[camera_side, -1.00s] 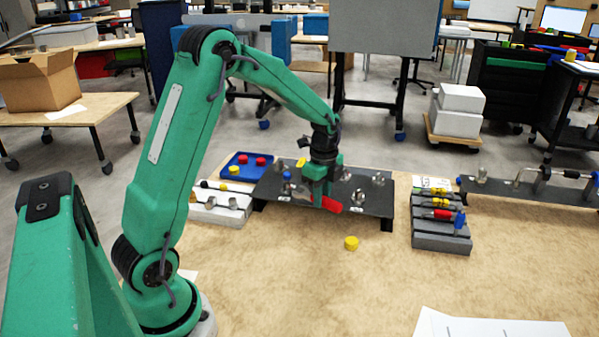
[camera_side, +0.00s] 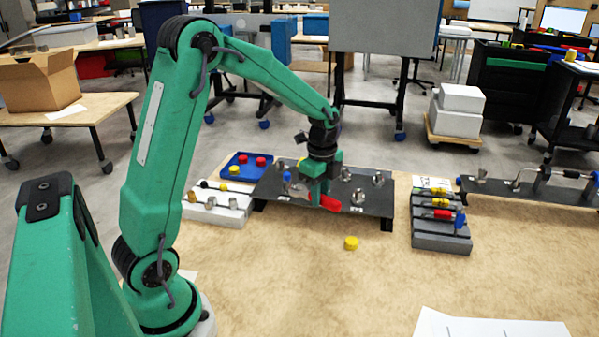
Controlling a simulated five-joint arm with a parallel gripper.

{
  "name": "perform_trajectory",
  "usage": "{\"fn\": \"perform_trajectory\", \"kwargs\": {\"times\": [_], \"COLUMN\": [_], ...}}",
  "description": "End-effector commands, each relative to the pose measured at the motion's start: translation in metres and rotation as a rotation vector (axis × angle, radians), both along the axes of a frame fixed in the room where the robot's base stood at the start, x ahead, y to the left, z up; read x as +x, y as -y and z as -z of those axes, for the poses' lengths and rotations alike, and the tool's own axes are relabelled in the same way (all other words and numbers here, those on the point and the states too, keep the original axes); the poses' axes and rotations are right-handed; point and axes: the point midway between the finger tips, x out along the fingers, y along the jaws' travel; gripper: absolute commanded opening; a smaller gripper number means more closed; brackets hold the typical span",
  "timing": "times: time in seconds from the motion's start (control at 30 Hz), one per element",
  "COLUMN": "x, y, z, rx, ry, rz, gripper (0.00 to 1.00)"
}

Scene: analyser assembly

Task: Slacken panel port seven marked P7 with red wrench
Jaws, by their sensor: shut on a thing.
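My gripper (camera_side: 320,197) points down over the dark raised panel (camera_side: 265,188), shut on the red wrench (camera_side: 331,203). The wrench lies low over the front middle of the panel, with its red end to the right of the jaws. Its grey head reaches left, partly behind the jaws. Metal ports stand on the panel, among them one at the right (camera_side: 378,180) and one at the front right (camera_side: 357,198). The small white labels are too small to read, so I cannot tell which port is P7. Whether the wrench head sits around a port is unclear.
A blue tray (camera_side: 235,178) with red and yellow caps and a white block (camera_side: 212,214) with fittings are left of the panel. A grey rack (camera_side: 440,236) with coloured tools is right. A yellow cap (camera_side: 351,243) lies in front on open table.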

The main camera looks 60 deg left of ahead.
Motion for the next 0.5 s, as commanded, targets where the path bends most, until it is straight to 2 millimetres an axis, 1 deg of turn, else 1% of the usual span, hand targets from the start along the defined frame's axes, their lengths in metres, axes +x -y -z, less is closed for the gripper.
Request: {"fn": "perform_trajectory", "kwargs": {"times": [0.5], "x": [0.001], "y": [0.000], "z": [-0.054], "rx": [0.001], "ry": [0.004], "rz": [0.000], "gripper": [0.00]}}
